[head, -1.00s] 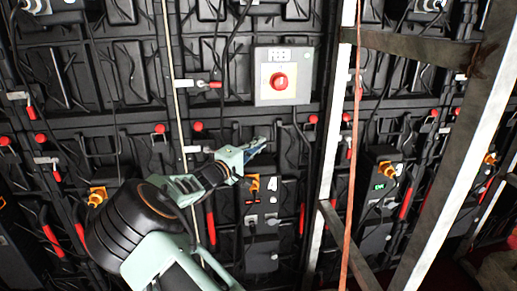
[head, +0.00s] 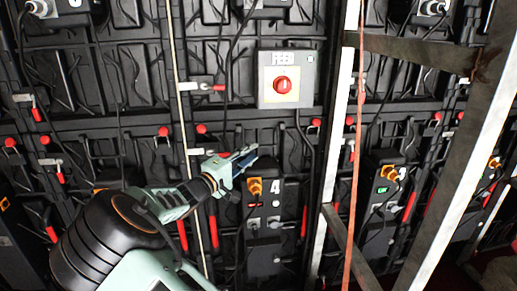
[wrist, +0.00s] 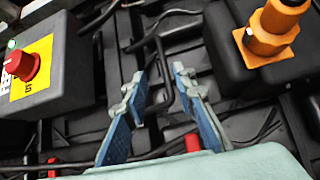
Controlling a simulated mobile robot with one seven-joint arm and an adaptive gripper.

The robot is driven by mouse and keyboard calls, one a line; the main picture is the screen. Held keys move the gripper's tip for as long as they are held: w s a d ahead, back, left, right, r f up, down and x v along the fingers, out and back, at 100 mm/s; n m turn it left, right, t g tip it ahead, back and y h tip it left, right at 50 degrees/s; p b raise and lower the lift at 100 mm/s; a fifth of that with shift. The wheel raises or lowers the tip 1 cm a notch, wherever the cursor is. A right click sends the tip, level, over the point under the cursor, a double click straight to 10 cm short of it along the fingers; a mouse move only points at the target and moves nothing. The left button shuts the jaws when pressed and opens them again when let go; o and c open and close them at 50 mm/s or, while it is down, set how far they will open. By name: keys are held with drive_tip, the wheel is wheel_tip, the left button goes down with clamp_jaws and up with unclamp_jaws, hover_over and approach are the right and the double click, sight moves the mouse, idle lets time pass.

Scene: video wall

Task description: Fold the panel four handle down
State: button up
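The panel four unit is a black box (head: 265,210) marked "4", with an orange connector (head: 255,187) on its top left; the connector also shows in the wrist view (wrist: 272,35). Red-gripped levers hang beside it, one at left (head: 213,232) and one at right (head: 304,221). A lever with a red tip (head: 207,87) sticks out sideways higher up. I cannot tell which is the panel four handle. My gripper (head: 248,155) is just above and left of the connector. In the wrist view its blue fingers (wrist: 160,80) are apart and empty. A red end (wrist: 193,142) shows behind the right finger, partly hidden.
A grey FEED box (head: 304,95) with a red knob on yellow stands above the gripper. A metal frame post (head: 335,150) and a red strap (head: 357,180) stand to the right. Black cables run down the panels.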

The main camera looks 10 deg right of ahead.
drive_tip(key=v, duration=0.5)
drive_tip(key=shift+s+a, duration=0.25)
drive_tip(key=shift+s, duration=0.05)
drive_tip(key=shift+d+r, duration=0.1)
